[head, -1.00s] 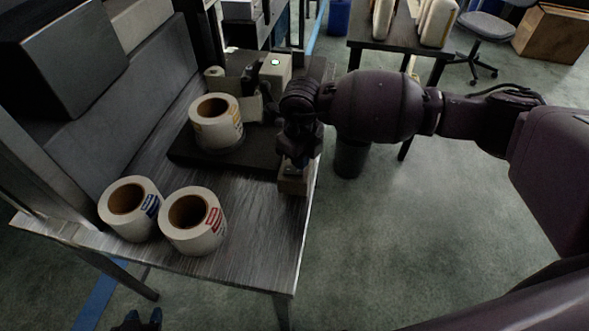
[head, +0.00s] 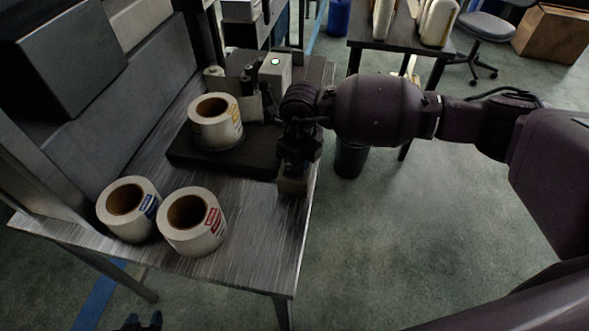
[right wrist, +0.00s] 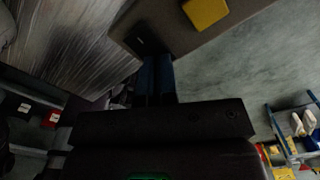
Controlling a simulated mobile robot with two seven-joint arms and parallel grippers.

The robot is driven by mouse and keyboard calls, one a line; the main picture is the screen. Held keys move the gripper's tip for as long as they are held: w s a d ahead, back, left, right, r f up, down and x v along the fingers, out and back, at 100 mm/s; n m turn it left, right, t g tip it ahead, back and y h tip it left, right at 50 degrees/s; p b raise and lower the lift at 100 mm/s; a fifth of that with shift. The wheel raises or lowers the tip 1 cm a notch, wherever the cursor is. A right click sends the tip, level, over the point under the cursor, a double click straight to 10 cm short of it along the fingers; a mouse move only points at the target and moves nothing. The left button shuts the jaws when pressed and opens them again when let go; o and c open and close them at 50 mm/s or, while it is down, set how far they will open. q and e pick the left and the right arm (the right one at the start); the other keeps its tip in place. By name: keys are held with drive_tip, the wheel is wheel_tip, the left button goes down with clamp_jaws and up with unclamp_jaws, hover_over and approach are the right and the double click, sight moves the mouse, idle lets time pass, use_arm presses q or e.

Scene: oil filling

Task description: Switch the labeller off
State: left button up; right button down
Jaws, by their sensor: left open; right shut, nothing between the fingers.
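The labeller stands on the table's far part: a dark base plate (head: 190,152), a label roll (head: 215,120) on it, and a pale upright unit (head: 274,75) with a small round lamp (head: 275,61) on top. A small brownish box (head: 293,186) sits at the table's right edge. In the right wrist view this box (right wrist: 185,35) carries a yellow part (right wrist: 206,12) and a dark slot-like patch. My right gripper (right wrist: 157,75) is shut and empty, its fingertips at the box near the dark patch; contact is unclear. My left gripper (head: 142,321) is open, low at the bottom edge.
Two label rolls, one with a blue tag (head: 127,209) and one with a red tag (head: 191,222), stand on the table's near left (head: 250,250). A dark bin (head: 350,160) stands beyond the right edge. The near right of the tabletop is clear.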

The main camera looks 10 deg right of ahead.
use_arm(q)
drive_tip(key=shift+s+f, duration=0.15)
drive_tip(key=shift+f, duration=0.05)
use_arm(e)
drive_tip(key=shift+f, duration=0.45)
use_arm(q)
drive_tip(key=shift+w+r, duration=0.1)
drive_tip(key=shift+w, duration=0.1)
use_arm(e)
drive_tip(key=shift+r, duration=0.55)
drive_tip(key=shift+r+p, duration=0.95)
drive_tip(key=shift+r, duration=0.45)
drive_tip(key=shift+r+p, duration=0.95)
drive_tip(key=shift+r, duration=0.7)
use_arm(q)
drive_tip(key=r, duration=0.3)
drive_tip(key=w+r, duration=0.1)
drive_tip(key=r, duration=0.1)
drive_tip(key=shift+r, duration=0.15)
drive_tip(key=shift+w+t, duration=0.15)
drive_tip(key=shift+t, duration=0.15)
